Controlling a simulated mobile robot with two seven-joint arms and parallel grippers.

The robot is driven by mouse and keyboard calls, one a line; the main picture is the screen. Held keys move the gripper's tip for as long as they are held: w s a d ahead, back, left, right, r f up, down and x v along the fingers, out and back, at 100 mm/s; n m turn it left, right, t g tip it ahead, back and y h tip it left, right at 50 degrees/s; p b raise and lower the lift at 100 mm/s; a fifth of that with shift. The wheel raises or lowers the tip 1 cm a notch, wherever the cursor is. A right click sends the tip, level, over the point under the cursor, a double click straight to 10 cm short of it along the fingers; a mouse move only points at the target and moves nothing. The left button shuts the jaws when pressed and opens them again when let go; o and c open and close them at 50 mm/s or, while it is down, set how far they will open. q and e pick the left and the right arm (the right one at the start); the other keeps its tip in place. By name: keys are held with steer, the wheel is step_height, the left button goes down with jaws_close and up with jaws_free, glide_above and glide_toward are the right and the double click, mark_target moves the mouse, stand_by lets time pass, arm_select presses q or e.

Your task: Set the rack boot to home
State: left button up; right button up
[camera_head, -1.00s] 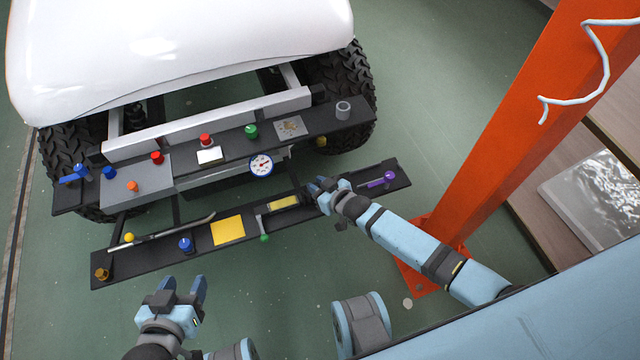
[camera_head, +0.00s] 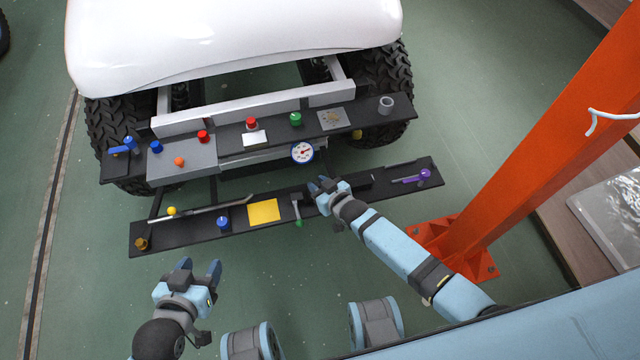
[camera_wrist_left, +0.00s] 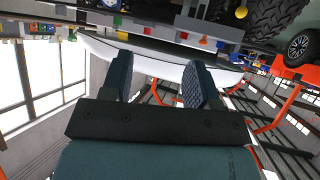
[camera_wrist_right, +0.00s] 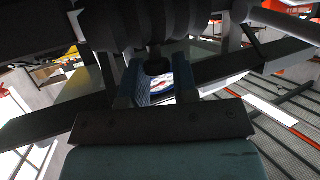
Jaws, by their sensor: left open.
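The rack boot (camera_wrist_right: 150,25) is a dark ribbed piece across the top of the right wrist view. A short dark stub under it sits between the fingertips of my right gripper (camera_wrist_right: 157,82), and the jaws look closed on it.
An orange post (camera_head: 510,160) stands at right.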

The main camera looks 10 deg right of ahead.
steer(key=o, duration=0.4)
steer(key=shift+a, duration=0.25)
steer(key=shift+c, duration=0.2)
arm_select(q)
steer(key=shift+r, duration=0.1)
arm_select(e)
steer(key=shift+d, duration=0.1)
steer(key=shift+s, duration=0.1)
arm_select(q)
steer(key=p, duration=0.3)
steer(key=shift+s+a+r, duration=0.1)
steer(key=shift+a+r, duration=0.2)
arm_select(e)
steer(key=v, duration=1.3)
steer(key=shift+s+r, duration=0.2)
steer(key=shift+d, duration=0.1)
